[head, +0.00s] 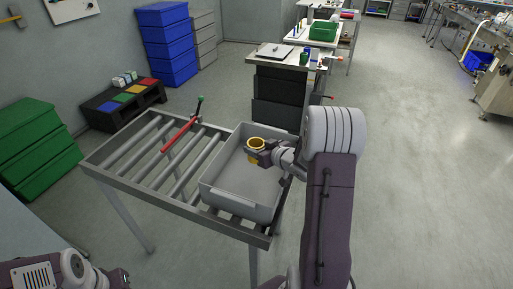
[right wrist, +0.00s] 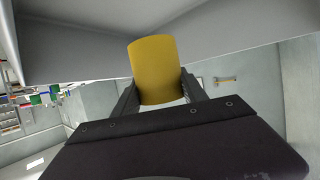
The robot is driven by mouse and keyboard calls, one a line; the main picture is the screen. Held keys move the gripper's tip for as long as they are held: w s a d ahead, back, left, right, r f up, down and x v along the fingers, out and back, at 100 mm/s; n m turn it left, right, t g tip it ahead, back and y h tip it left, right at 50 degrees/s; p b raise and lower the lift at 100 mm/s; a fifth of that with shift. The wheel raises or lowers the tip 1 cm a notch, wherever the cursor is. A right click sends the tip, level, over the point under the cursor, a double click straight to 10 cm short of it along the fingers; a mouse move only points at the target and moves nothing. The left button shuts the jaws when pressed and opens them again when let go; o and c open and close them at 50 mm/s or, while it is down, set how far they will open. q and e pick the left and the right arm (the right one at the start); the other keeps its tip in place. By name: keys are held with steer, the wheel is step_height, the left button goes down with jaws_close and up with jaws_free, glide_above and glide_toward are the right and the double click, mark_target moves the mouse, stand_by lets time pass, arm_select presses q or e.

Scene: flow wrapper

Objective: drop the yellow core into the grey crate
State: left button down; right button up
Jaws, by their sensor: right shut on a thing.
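The yellow core (head: 256,144) is a short hollow cylinder. My right gripper (head: 262,155) is shut on it and holds it over the open grey crate (head: 222,196). In the right wrist view the core (right wrist: 153,71) sits between the two dark fingers (right wrist: 158,92), with a grey crate wall (right wrist: 232,30) behind it. The crate stands at the right end of the roller table, and the part of its floor that shows is bare. The core's height above the floor is hard to tell. My left arm shows at the lower left, but its gripper jaws cannot be made out.
The roller table (head: 130,176) carries a red bar with a green knob (head: 183,134) left of the crate. A dark cabinet (head: 278,95) stands behind. Green (head: 38,150) and blue (head: 166,42) crate stacks are at the left.

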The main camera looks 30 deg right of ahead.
steer(key=o, duration=1.4)
steer(key=shift+r, duration=0.1)
steer(key=a+v, duration=0.1)
steer(key=v, duration=0.8)
steer(key=shift+d+p, duration=0.4)
steer(key=shift+d, duration=0.05)
